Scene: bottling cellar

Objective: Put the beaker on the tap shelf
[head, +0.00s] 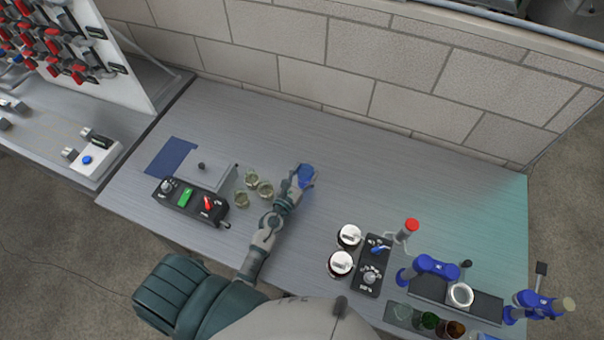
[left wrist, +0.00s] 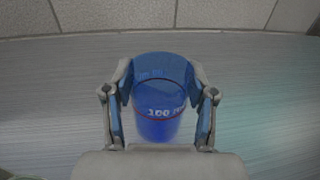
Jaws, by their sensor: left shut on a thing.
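The blue see-through beaker (head: 306,176) is over the middle of the grey bench in the head view. In the left wrist view the beaker (left wrist: 158,100) shows white "100" markings and a red line. My left gripper (head: 297,180) is shut on it, with a finger on each side of its wall in the left wrist view. I cannot tell whether its base touches the bench. I cannot tell for sure which thing is the tap shelf; a dark, long stand (head: 455,298) with blue fittings is at the lower right. My right gripper is not in view.
Several small glasses (head: 265,189) stand left of my left gripper, beside a black control box (head: 190,201) and a blue mat (head: 170,157). Two lidded jars (head: 340,263) and a black panel (head: 372,268) stand to the right. The bench's back right is clear; a block wall stands behind.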

